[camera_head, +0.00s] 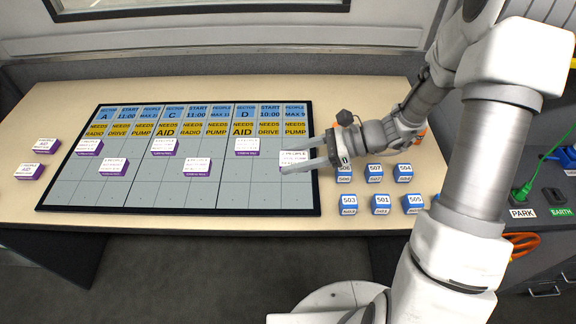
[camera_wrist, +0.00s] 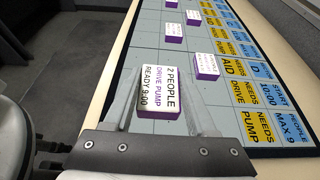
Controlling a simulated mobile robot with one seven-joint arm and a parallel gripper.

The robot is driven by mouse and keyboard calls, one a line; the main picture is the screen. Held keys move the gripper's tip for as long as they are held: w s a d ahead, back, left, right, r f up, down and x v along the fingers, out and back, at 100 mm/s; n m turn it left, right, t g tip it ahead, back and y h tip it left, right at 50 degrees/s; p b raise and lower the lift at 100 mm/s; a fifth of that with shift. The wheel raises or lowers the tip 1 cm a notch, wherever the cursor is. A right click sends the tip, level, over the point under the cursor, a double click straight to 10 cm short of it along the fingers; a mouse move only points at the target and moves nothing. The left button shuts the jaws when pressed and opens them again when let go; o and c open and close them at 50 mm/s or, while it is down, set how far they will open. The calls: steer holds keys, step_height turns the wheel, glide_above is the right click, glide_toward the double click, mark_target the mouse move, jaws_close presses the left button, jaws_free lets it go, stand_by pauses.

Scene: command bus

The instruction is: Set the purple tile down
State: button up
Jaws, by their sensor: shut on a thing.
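My gripper (camera_head: 306,159) reaches in from the right over the right end of the board. It is shut on a purple tile (camera_head: 293,160) with a white printed top. In the wrist view, the held tile (camera_wrist: 158,92) reads "2 PEOPLE, DRIVE PUMP, READY 9:00" and sits between the two fingers. The grey gridded board (camera_head: 230,186) lies under it, in the last column below a yellow "NEEDS PUMP" label (camera_head: 295,129). Whether the tile touches the board is hard to tell.
Other purple tiles stand on the board, including one (camera_head: 248,147) left of the held tile. Two purple tiles (camera_head: 30,171) lie on the table at the left. Several blue numbered blocks (camera_head: 380,205) stand right of the board. Lower board cells are mostly clear.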

mark_target(287, 153)
steer(key=w+f, duration=0.1)
steer(key=w+a+f, duration=0.1)
steer(key=w, duration=0.1)
steer(key=shift+w+a+f, duration=0.1)
steer(key=shift+w+a, duration=0.05)
steer(key=shift+w, duration=0.05)
steer(key=shift+f+b, duration=0.65)
steer(key=shift+f, duration=1.35)
steer(key=shift+f, duration=0.2)
steer(key=o, duration=1.4)
steer(key=shift+r, duration=0.15)
